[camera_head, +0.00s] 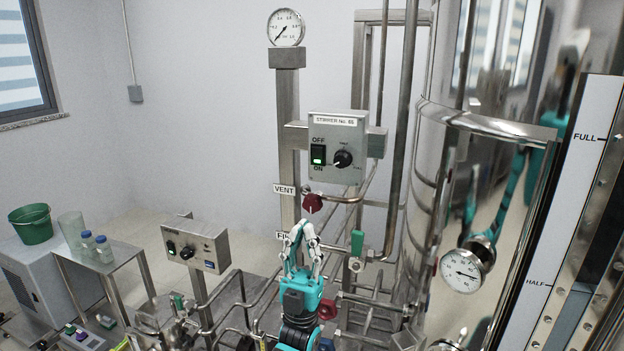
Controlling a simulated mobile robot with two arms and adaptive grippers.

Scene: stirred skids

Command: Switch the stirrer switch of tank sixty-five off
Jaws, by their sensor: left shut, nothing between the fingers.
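A grey stirrer box (337,150) is fixed on a steel post in the middle of the view. Its label (335,120) appears to read "STIRRER No. 65". The black rocker switch (318,155) on its left side has OFF printed above and ON below, and a green light shows in it. A black dial knob (343,159) sits right of the switch. My right gripper is not in view.
A red valve handle (313,203) by the VENT label (285,189) sits between gripper and box. A second control box (195,245) stands lower left. A shiny tank (480,190) fills the right, with a gauge (461,271). Pipes crowd the area around my arm.

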